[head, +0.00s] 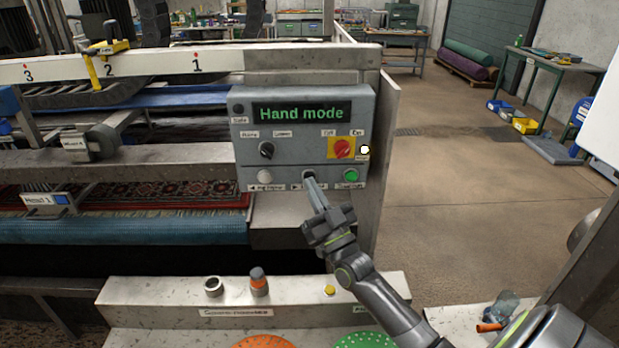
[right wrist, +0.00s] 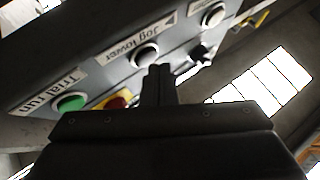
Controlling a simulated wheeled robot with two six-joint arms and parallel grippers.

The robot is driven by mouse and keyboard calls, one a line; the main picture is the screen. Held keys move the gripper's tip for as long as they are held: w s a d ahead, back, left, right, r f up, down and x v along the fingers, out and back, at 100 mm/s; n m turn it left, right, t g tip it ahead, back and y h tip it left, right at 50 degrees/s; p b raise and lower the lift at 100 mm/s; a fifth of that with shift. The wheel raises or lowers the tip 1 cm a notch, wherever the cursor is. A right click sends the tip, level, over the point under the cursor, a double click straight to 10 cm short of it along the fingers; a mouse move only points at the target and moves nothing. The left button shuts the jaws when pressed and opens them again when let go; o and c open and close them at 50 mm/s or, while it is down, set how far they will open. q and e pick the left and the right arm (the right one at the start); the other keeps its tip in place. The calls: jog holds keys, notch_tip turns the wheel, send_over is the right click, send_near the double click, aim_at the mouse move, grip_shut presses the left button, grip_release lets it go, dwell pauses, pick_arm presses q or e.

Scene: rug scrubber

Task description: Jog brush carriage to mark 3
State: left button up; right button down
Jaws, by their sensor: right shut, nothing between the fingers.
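The control panel (head: 300,115) shows "Hand mode" in green. The scale beam (head: 150,66) bears marks 3, 2 and 1 from left to right. A yellow pointer-like piece (head: 93,72) crosses it just left of mark 2. My left gripper is out of view.
A red and yellow switch (head: 342,149) and a black selector knob (head: 266,150) sit above the buttons. A patterned rug (head: 150,195) lies in the machine. A front ledge (head: 180,292) carries small parts. The floor at right is open.

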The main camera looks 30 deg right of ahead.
jog(key=shift+w+d, duration=0.2)
jog(key=shift+w, duration=0.1)
dwell(0.8)
jog(key=shift+s+a, duration=0.1)
dwell(2.1)
jog(key=shift+s+a, duration=0.3)
jog(key=shift+s, duration=0.3)
jog(key=s+a, duration=0.1)
jog(key=s+p, duration=0.1)
jog(key=s+a, duration=0.1)
jog(key=s, duration=0.1)
jog(key=shift+s+a, duration=0.1)
jog(key=shift+a, duration=0.2)
jog(key=shift+f, duration=0.1)
dwell(1.1)
